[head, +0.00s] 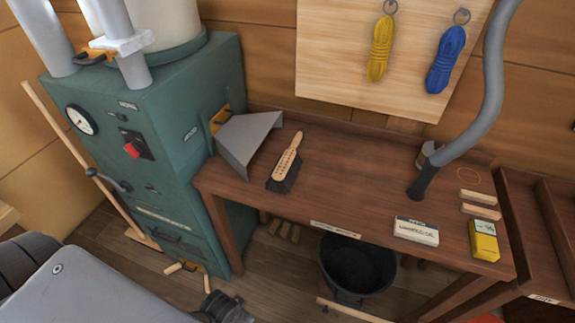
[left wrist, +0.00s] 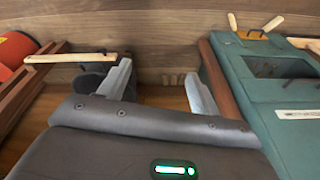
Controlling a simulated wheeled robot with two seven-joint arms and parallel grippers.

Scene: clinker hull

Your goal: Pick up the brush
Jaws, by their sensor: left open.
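The brush (head: 287,165) has a light wooden handle with holes and a dark bristle block. It lies on the left part of the brown workbench (head: 350,190), its handle pointing to the back, just right of a grey metal chute. My left gripper (left wrist: 160,88) shows in the left wrist view with its two grey fingers apart and nothing between them. It faces the floor and bench leg. The brush is not in that view, so the gripper is away from it. My right gripper is in neither view.
A teal machine (head: 150,150) with the grey chute (head: 247,140) stands left of the bench. A grey hose (head: 490,90) hangs down over the bench's right side. A white box (head: 416,231) and yellow box (head: 484,240) sit front right. A black bucket (head: 357,268) stands below. The bench middle is clear.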

